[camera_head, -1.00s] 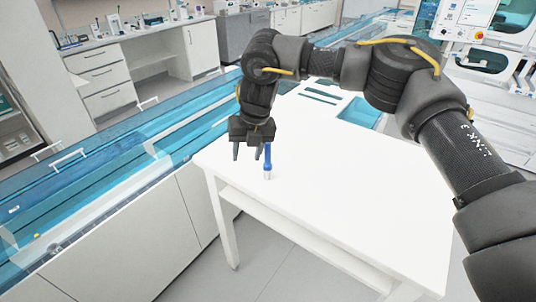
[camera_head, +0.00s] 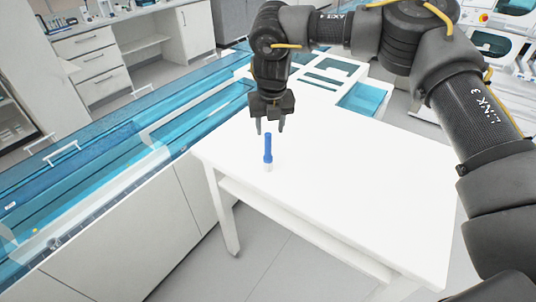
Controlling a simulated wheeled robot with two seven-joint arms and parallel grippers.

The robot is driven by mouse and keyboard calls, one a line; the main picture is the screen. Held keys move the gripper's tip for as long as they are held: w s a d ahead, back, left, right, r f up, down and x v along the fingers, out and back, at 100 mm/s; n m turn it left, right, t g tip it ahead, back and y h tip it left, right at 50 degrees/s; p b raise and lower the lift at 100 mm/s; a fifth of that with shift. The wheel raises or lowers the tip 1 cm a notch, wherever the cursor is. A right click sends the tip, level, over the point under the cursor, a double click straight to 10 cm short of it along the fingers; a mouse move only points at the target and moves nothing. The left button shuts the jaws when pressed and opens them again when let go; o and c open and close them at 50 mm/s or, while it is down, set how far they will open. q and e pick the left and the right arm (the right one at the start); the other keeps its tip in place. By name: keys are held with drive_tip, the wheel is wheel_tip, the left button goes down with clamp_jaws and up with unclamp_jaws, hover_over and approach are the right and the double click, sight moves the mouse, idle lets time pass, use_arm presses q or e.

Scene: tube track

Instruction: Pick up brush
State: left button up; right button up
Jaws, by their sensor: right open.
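The brush (camera_head: 268,148) is a small upright item with a blue handle and a pale lower end. It stands on the white table (camera_head: 340,190) near its left edge. My right gripper (camera_head: 270,127) points down, with its two fingers apart and nothing between them. In the picture its fingertips are just above the top of the brush. I cannot tell how far apart they are in depth. My left gripper is not in view.
A blue-covered tube track (camera_head: 100,150) runs along the left of the table. A blue tray (camera_head: 363,99) sits at the table's far end. The table's right and front parts are clear. Lab cabinets (camera_head: 92,58) stand at the back left.

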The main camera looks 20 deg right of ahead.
sight(268, 134)
drive_tip(key=shift+s+a+f+p, duration=0.15)
drive_tip(key=shift+f+p, duration=0.15)
drive_tip(key=shift+p, duration=0.2)
drive_tip(key=f+p, duration=0.1)
drive_tip(key=f, duration=0.1)
drive_tip(key=f+p, duration=0.1)
drive_tip(key=shift+w+a+f, duration=0.15)
drive_tip(key=shift+w+f, duration=0.05)
drive_tip(key=shift+f, duration=0.6)
drive_tip(key=shift+c, duration=0.3)
clamp_jaws()
